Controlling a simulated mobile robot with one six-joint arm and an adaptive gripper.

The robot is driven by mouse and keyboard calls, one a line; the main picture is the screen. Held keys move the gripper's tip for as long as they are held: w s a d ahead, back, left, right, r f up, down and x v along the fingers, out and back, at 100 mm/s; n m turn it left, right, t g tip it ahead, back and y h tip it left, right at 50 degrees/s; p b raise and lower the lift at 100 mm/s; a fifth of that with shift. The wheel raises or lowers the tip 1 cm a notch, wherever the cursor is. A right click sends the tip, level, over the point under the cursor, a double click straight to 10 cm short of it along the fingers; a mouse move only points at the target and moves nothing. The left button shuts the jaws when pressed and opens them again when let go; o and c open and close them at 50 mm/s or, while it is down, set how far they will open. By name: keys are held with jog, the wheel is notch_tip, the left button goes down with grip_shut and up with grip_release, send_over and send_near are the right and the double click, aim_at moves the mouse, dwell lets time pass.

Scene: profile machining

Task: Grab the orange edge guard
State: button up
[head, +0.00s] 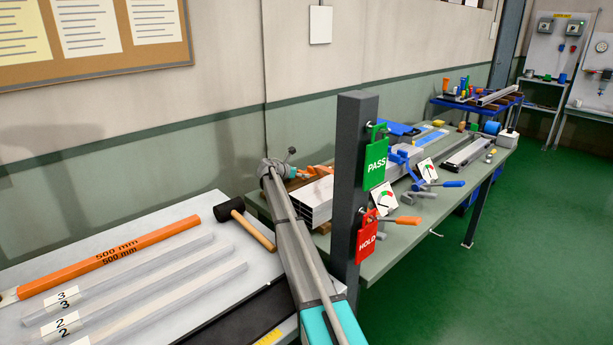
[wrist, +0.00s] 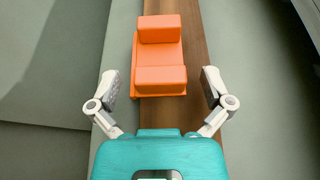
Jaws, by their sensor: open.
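The orange edge guard (wrist: 160,72) lies ahead of my gripper in the wrist view, on a brown wooden strip (wrist: 192,25). It has two raised blocks with a lower part between them. My gripper (wrist: 160,84) is open, with one finger on each side of the guard's near end and gaps on both sides. Nothing is held. In the head view, an orange piece (head: 318,169) shows beside the end of my arm, partly hidden; my fingers are hard to make out there.
A dark post (head: 352,160) with green PASS and red HOLD tags stands right of my arm. Grey profiles (head: 317,199) lie near the orange piece. A mallet (head: 232,209) and an orange 500 mm bar (head: 110,252) lie on the left table. Green floor is open at right.

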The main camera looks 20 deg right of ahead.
dwell(0.4)
jog(key=shift+a, duration=0.1)
jog(key=c, duration=1.1)
jog(key=shift+r, duration=0.15)
notch_tip(320, 180, up, 3)
jog(key=p, duration=0.3)
jog(key=shift+f, duration=0.2)
jog(key=s+d+r+p, duration=0.4)
jog(key=s+r+p, duration=0.6)
jog(key=s, duration=0.3)
jog(key=shift+s, duration=0.2)
jog(key=shift+r, duration=0.1)
